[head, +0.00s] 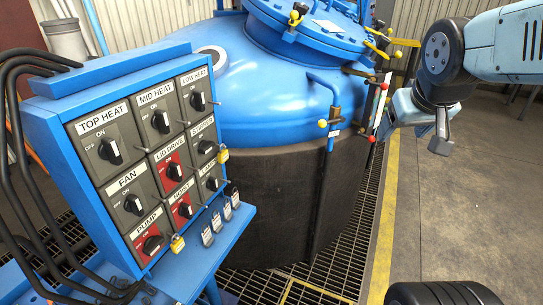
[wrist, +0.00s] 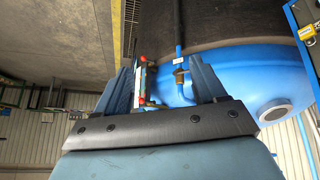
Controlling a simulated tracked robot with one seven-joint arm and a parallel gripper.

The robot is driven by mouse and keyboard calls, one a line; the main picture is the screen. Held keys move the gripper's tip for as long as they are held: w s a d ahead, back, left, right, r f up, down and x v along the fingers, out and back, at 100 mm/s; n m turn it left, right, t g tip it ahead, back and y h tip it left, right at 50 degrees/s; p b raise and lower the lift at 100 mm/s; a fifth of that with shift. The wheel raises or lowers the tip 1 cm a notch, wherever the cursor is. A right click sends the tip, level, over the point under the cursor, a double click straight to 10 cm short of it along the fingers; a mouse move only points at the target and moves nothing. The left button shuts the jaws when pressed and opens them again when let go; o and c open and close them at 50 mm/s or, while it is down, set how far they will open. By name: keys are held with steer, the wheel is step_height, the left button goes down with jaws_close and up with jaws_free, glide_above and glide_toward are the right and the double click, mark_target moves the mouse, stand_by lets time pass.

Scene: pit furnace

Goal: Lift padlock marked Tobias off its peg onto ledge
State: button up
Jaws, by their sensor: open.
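A blue control panel (head: 125,165) stands at the left in the head view. One yellow padlock (head: 222,156) hangs at its right edge beside the switches, and another yellow padlock (head: 177,244) hangs at its lower edge near the pump and hoist switches. Several grey padlocks (head: 207,237) sit along the blue ledge (head: 190,284) below. The names on the padlocks are too small to read. My gripper (head: 412,137) is at the right, far from the panel. In the wrist view its two fingers (wrist: 163,78) stand apart, with no padlock between them.
The blue furnace vessel (head: 250,95) with a dark lower wall stands between the panel and my gripper. Valves and a pipe (head: 332,110) stick out from its side. Pegs project from the panel's right side. Black cables loop at the far left. Concrete floor (head: 460,215) is open at right.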

steer(key=w+a+f+n+t, duration=0.1)
steer(key=w+f+n, duration=0.1)
steer(key=w, duration=0.4)
steer(key=w+a+f+n+t, duration=0.1)
steer(key=w+a+f, duration=0.1)
steer(key=w, duration=0.3)
steer(key=n+g+y, duration=0.3)
steer(key=n+y, duration=0.7)
steer(key=y, duration=0.6)
glide_toward(225, 153)
steer(key=x, duration=0.8)
steer(key=shift+a+f, duration=0.25)
steer(key=shift+f, duration=0.2)
steer(key=shift+c, duration=0.3)
steer(key=c, duration=1.1)
steer(key=shift+r, duration=0.4)
